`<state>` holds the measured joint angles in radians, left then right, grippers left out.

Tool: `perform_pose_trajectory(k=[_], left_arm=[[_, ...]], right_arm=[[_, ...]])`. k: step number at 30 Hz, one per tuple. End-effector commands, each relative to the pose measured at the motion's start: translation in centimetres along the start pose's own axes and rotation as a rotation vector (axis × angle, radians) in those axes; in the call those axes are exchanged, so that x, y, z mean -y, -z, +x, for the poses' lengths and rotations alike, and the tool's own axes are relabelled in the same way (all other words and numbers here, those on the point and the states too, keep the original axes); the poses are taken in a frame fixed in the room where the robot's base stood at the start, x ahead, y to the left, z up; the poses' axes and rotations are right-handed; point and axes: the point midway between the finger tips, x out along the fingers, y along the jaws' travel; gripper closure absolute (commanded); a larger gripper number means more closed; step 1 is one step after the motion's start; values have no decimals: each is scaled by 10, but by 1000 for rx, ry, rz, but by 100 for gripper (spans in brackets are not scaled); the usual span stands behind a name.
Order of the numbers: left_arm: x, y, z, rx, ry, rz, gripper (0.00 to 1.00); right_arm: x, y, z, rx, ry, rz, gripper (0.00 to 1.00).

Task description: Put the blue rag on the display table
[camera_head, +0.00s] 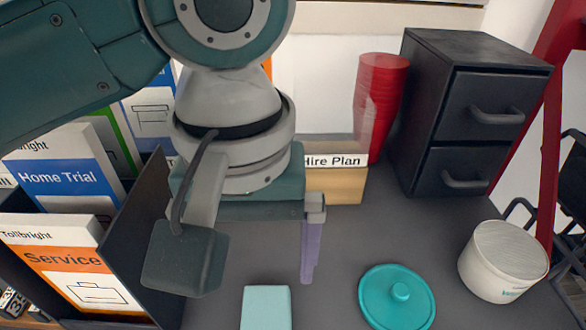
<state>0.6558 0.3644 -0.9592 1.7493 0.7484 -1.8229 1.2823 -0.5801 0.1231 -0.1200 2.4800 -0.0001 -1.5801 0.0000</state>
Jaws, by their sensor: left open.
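My left gripper (262,262) hangs over the dark grey tabletop (345,235), which may be the display table. It is open and empty; one slim finger shows at its right, and the other side is hidden behind the dark block on my wrist. A pale blue-green flat rectangle (265,307) lies below the gripper, cut off by the bottom edge. I cannot tell whether it is the blue rag; no other rag shows. My right gripper is not in view.
A teal round lid (398,297) and a white tub (502,261) are at the right. Black drawers (465,115), stacked red cups (379,100) and a Hire Plan leaflet holder (335,180) stand behind. A brochure rack (135,235) is left. The table's middle is clear.

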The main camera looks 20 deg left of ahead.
Motion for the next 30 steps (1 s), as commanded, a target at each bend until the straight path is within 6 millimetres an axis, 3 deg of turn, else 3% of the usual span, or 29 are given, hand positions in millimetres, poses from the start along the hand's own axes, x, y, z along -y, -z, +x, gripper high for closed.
perform_pose_trajectory(k=[6,12,15,17,25,30], left_arm=[[-3,-5,-2,4,-21,21,0],[-24,-42,10,-15,-208,206,0],[-20,-57,13,-86,-299,288,0],[-8,-62,14,-139,-317,319,0],[89,-79,21,-296,-132,409,0],[120,-85,20,-311,-43,443,0]], right_arm=[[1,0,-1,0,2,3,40],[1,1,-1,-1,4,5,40],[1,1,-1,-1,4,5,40],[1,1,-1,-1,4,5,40],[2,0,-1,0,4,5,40],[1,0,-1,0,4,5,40]])
